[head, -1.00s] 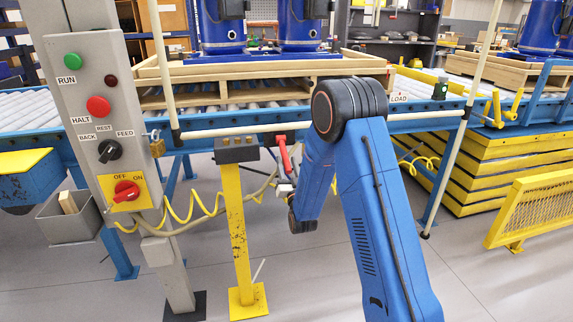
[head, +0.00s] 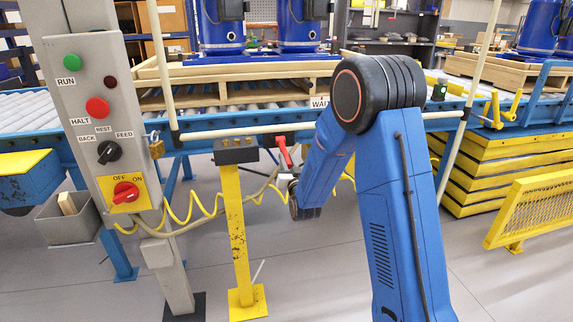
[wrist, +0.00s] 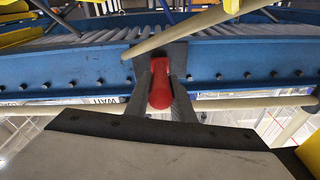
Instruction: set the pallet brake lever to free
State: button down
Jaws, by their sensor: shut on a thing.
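The red lever (head: 283,150) hangs from the front of the blue conveyor rail, right of the yellow post, tilted with its lower end to the right. In the wrist view its red handle (wrist: 160,86) lies between the two dark fingers of my gripper (wrist: 160,70). The gripper is shut on the handle. I cannot read any brake or free marking beside the lever.
A grey control panel (head: 94,75) stands at left, with a grey box on a yellow post (head: 234,215) beside it. A wooden pallet (head: 165,98) carrying blue compressors sits on the rollers. Pale rails (head: 225,133) cross in front. A yellow mesh barrier (head: 530,212) stands at right.

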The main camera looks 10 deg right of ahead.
notch_tip(320, 180, up, 4)
jog(key=g, duration=0.3)
jog(key=shift+s, duration=0.15)
jog(key=shift+w+r+g, duration=0.25)
jog(key=shift+r+g, duration=0.6)
jog(key=shift+w+r+g, duration=0.2)
jog(key=shift+r+g, duration=0.6)
jog(key=shift+g, duration=0.05)
jog(key=shift+r, duration=0.1)
jog(key=c, duration=1.5)
grip_release()
jog(key=shift+c, duration=0.2)
jog(key=shift+s, duration=0.1)
jog(key=v, duration=1.7)
jog(key=shift+s+a+r, duration=0.1)
jog(key=shift+a, duration=0.05)
